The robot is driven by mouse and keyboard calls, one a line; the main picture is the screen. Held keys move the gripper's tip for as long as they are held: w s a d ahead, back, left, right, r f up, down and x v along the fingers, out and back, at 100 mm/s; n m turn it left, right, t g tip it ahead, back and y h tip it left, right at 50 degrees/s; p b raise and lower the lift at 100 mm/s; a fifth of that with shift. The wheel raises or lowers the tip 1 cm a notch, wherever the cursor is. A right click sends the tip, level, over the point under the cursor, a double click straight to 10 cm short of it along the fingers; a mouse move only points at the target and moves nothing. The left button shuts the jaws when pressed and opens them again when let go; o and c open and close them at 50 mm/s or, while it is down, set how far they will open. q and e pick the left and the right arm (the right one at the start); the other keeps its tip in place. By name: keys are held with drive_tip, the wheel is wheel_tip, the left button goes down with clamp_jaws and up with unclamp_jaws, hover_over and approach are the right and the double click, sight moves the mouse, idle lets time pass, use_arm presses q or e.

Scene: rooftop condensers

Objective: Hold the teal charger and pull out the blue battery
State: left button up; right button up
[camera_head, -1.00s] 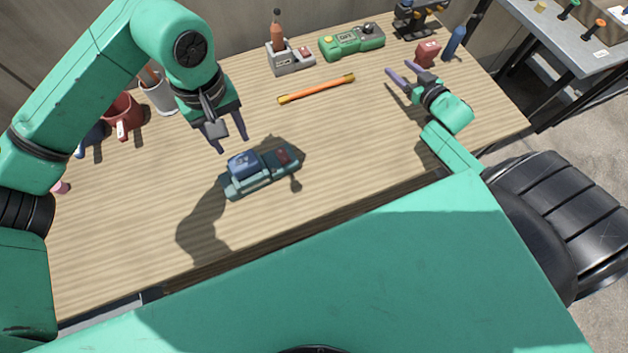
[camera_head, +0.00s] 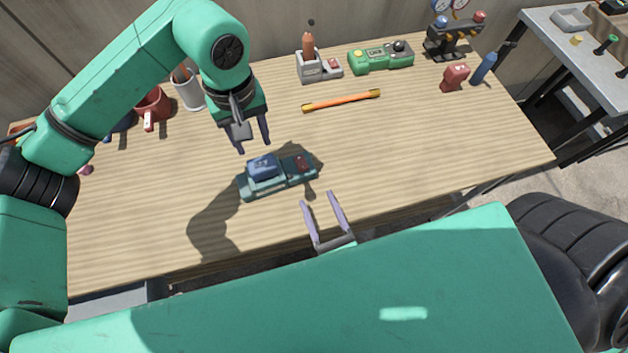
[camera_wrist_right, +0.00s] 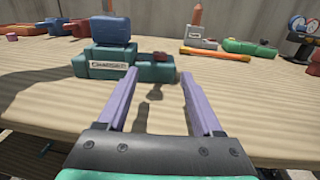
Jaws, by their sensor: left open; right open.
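The teal charger (camera_head: 282,183) lies on the wooden table near its front middle, with the blue battery (camera_head: 263,167) seated upright in its left part and a red piece on its right part. In the right wrist view the charger (camera_wrist_right: 156,72) and the battery (camera_wrist_right: 111,31) stand ahead, beyond the fingers. My left gripper (camera_head: 254,150) is open and empty above and behind the charger. My right gripper (camera_head: 319,200) is open and empty at the table's front edge, just in front and to the right of the charger. Its fingers (camera_wrist_right: 156,85) point toward the charger without visibly holding it.
An orange bar (camera_head: 341,100) lies behind the charger. Farther back stand a grey holder with an orange-brown tool (camera_head: 315,66), a green device (camera_head: 380,57) and a gauge stand (camera_head: 454,42). A red block (camera_head: 454,78) and blue bottle (camera_head: 485,68) are right; mugs (camera_head: 153,107) are left.

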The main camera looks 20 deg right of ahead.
sight(302, 163)
drive_tip(key=w, duration=0.9)
drive_tip(key=w+a, duration=0.1)
drive_tip(key=w, duration=0.3)
drive_tip(key=shift+w+a, duration=0.1)
drive_tip(key=shift+w, duration=0.25)
clamp_jaws()
idle(0.4)
